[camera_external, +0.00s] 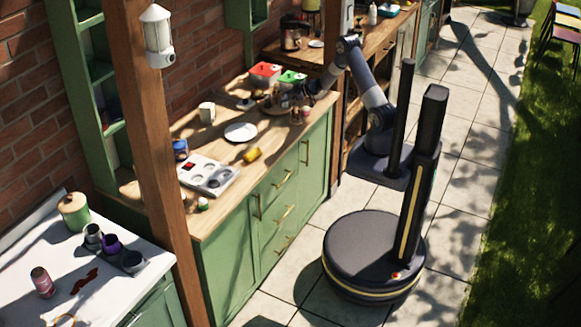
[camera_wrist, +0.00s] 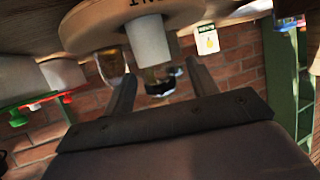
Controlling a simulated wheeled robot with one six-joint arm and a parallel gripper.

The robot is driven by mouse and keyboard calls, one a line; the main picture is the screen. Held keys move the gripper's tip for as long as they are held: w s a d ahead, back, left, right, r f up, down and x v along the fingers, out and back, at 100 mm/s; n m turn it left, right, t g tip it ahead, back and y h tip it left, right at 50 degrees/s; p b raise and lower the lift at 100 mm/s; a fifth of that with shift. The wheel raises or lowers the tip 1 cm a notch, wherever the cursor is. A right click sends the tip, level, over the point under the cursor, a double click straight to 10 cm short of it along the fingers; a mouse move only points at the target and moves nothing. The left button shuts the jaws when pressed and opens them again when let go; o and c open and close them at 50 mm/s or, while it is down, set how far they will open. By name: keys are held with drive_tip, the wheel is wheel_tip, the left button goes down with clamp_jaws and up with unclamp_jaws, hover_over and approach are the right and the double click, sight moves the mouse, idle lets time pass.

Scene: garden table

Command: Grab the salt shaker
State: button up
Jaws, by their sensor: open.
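In the external view my gripper (camera_external: 308,92) is low over the far right part of the wooden counter, beside a cluster of small bottles and shakers (camera_external: 297,115). The wrist view appears upside down. There my gripper (camera_wrist: 163,76) has its two fingers apart with nothing clasped. A small dark-capped shaker or jar (camera_wrist: 160,86) shows in the gap between the fingers, beyond them. A clear glass shaker or jar (camera_wrist: 112,66) shows just left of the fingers. A white cylinder (camera_wrist: 150,42) shows by the gap too. I cannot tell which of these is the salt shaker.
A round wooden tray (camera_wrist: 85,30) with lettering is close by. Red-lidded (camera_external: 265,69) and green-lidded (camera_external: 291,77) containers stand behind the cluster. A white plate (camera_external: 240,132), a mug (camera_external: 207,112) and a yellow item (camera_external: 252,155) stand to the left. A wooden post (camera_external: 343,70) rises near my arm.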

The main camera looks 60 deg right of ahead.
drive_tip(key=shift+w, duration=0.15)
drive_tip(key=shift+c, duration=0.4)
drive_tip(key=c, duration=1)
